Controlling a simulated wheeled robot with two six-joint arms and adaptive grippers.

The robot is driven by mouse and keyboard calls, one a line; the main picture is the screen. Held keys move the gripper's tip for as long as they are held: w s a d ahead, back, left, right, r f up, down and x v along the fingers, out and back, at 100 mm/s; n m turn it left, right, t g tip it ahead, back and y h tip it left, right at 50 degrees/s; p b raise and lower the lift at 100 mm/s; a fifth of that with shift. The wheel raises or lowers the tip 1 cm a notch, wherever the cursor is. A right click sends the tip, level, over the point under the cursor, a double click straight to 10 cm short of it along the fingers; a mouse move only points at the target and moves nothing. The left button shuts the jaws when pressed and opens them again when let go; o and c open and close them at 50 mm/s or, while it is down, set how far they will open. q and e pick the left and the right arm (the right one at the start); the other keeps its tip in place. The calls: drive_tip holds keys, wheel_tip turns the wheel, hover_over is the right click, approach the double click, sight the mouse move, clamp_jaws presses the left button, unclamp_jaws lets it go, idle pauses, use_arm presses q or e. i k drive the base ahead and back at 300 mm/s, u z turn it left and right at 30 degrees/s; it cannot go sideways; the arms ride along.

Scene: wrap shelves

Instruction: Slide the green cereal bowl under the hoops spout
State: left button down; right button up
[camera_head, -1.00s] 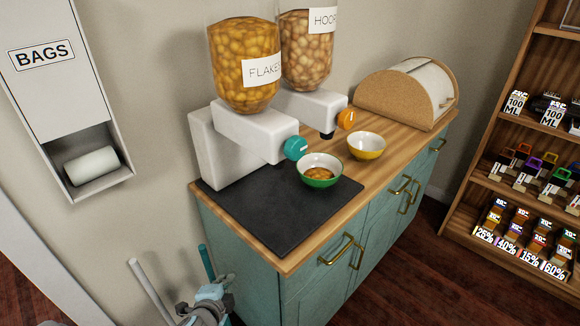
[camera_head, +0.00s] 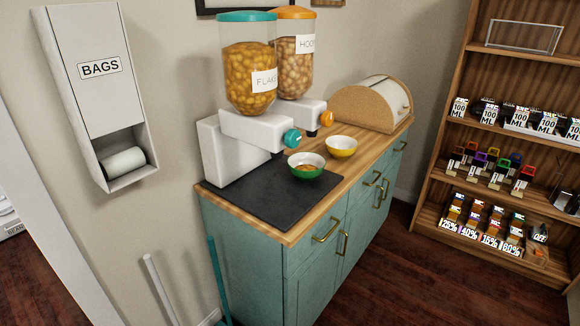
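The green cereal bowl (camera_head: 307,173), white inside with some orange-brown cereal in it, sits on the dark mat (camera_head: 262,203) just in front of the flakes dispenser (camera_head: 250,92) with its teal knob. The hoops dispenser (camera_head: 296,70), with an orange lid and orange knob, stands behind it to the right. Its dark spout (camera_head: 312,133) shows below the white arm, near the yellow bowl (camera_head: 341,147). The green bowl is to the left of and nearer than the hoops spout. Neither of my grippers is in view.
The wooden counter (camera_head: 370,147) on the teal cabinet (camera_head: 262,268) holds a rounded bread box (camera_head: 372,104) at its far end. A bags holder (camera_head: 100,95) hangs on the left wall. A stocked shelf (camera_head: 505,135) stands at right. The floor between shelf and cabinet is clear.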

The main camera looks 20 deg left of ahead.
sight(306, 166)
drive_tip(key=z, duration=0.35)
drive_tip(key=i, duration=1)
drive_tip(key=u, duration=0.55)
